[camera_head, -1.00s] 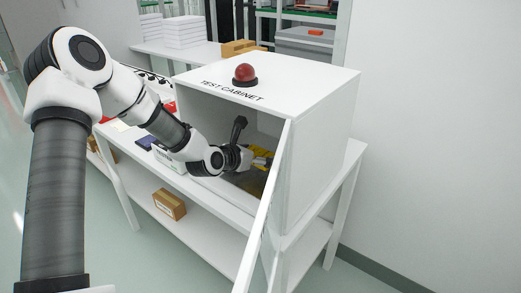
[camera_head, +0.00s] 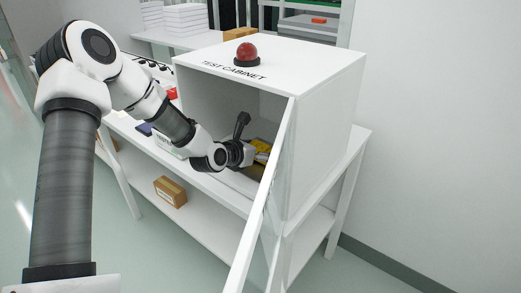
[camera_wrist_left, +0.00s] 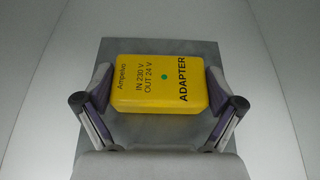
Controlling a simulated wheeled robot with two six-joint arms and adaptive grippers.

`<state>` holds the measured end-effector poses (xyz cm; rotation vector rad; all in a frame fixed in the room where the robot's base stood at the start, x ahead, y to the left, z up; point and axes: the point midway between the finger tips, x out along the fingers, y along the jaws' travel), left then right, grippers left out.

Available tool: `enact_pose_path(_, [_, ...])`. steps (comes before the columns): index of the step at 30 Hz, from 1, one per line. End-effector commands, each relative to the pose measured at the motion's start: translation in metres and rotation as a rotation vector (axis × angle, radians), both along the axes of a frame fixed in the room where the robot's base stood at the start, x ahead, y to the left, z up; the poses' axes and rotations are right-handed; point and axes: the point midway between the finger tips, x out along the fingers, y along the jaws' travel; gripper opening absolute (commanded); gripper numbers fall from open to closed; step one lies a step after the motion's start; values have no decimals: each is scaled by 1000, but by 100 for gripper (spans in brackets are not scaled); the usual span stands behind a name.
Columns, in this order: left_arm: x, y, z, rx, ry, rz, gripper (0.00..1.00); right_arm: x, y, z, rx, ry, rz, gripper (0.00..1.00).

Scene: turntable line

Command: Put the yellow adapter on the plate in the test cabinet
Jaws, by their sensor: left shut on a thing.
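The yellow adapter (camera_wrist_left: 160,84) is between the two fingers of my left gripper (camera_wrist_left: 160,102), which is shut on it. Its label and a green dot face the wrist camera. A grey plate (camera_wrist_left: 198,48) shows behind and around the adapter; I cannot tell whether the adapter touches it. In the head view my left gripper (camera_head: 256,156) is inside the white test cabinet (camera_head: 325,110), and part of the yellow adapter (camera_head: 262,145) shows there. The cabinet door (camera_head: 268,195) stands open and hides part of the inside. My right gripper is not in view.
A red dome button (camera_head: 247,50) sits on top of the cabinet. The cabinet stands on a white table with a cardboard box (camera_head: 170,191) on its lower shelf. The open door's edge is close to the right of my left gripper.

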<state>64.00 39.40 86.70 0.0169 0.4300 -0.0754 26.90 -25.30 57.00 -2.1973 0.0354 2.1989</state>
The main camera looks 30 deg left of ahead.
Motion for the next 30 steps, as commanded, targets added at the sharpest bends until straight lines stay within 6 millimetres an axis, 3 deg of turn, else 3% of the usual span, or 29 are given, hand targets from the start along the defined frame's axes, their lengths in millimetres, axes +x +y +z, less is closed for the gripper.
enact_pose_path(9, [0,0,-6,0,-1,0,41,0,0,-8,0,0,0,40])
enact_pose_path(10, [0,0,-6,0,-1,0,97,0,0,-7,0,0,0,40])
enact_pose_path(11, [0,0,-5,0,-1,0,100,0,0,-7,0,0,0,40])
enact_pose_path(23, [-5,1,-3,-2,-1,2,100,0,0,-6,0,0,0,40])
enact_pose_path(30, [-47,4,17,-11,-5,3,100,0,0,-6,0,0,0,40])
